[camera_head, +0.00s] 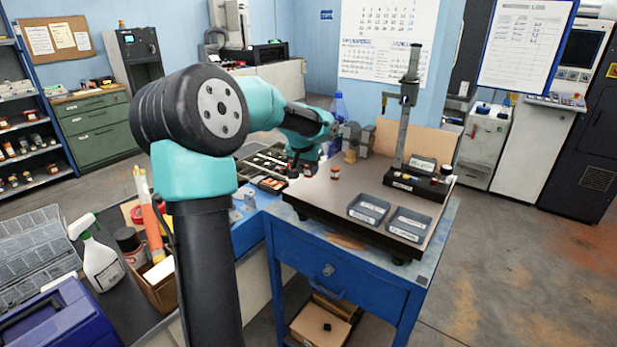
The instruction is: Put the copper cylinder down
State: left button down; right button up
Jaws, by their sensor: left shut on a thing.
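My left gripper (293,170) comes over the left back part of the dark surface plate (345,215), fingers pointing down. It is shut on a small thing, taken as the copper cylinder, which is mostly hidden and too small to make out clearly. A small reddish-brown cylinder (334,172) with a pale band stands upright on the plate, just right of the gripper and apart from it. Two grey labelled trays, a left one (368,209) and a right one (409,224), sit at the plate's front right. My right gripper is not in view.
A tall height gauge (405,115) stands at the plate's back right beside a dark labelled block (418,183). A blue bottle (338,110) and grey metal fixture (357,142) are behind. The plate's middle is clear. A spray bottle (100,260) stands on the left bench.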

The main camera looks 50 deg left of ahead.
aim_at(308, 176)
pick_arm(q)
jog(key=shift+f, duration=1.7)
jog(key=shift+f, duration=0.15)
jog(key=c, duration=0.8)
grip_release()
jog(key=shift+s+r, duration=0.15)
jog(key=shift+r, duration=0.45)
jog(key=v, duration=1.1)
jog(key=shift+d, duration=0.15)
jog(key=shift+s, duration=0.1)
